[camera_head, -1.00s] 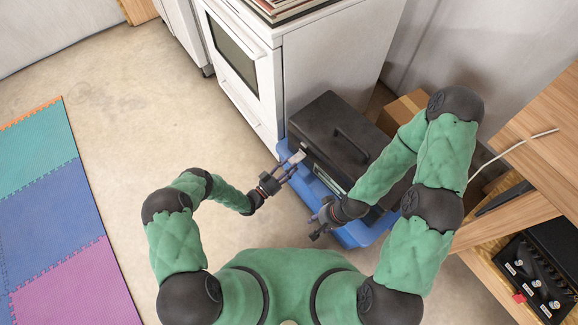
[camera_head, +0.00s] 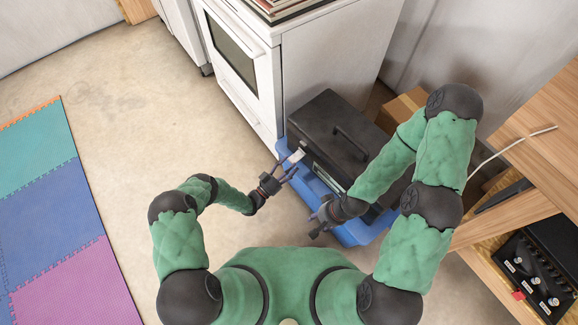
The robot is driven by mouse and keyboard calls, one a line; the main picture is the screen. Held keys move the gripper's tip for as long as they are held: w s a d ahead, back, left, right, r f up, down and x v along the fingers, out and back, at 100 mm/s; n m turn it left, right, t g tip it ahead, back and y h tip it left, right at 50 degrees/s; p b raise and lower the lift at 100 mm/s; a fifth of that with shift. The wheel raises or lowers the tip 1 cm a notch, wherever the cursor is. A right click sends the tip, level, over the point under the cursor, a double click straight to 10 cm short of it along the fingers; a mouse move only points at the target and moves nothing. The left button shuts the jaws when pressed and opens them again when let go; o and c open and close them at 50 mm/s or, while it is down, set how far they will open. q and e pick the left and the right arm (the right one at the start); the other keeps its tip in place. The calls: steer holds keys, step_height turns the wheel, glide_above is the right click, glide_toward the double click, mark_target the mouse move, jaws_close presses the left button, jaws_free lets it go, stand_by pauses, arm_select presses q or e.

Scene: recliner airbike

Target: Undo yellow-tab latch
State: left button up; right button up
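A black case (camera_head: 343,140) with a handle on its lid sits on a blue bin (camera_head: 352,234) beside the white stove. A small pale latch tab (camera_head: 297,156) shows at the case's left front corner; no yellow tab can be made out. My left gripper (camera_head: 285,169) is open, with its fingers apart right beside the pale tab; I cannot tell whether they touch it. My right gripper (camera_head: 315,224) is lower, in front of the case and above the bin's front edge. Its fingers look apart and empty. My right arm hides the right part of the case.
The white stove (camera_head: 338,62) stands directly behind the case. A cardboard box (camera_head: 404,106) is behind it on the right. A wooden shelf unit (camera_head: 535,165) with black gear stands at the right. The floor (camera_head: 130,120) at the left is clear up to the foam mat (camera_head: 45,210).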

arm_select(q)
steer(key=v, duration=1.2)
steer(key=shift+r, duration=0.1)
stand_by(0.4)
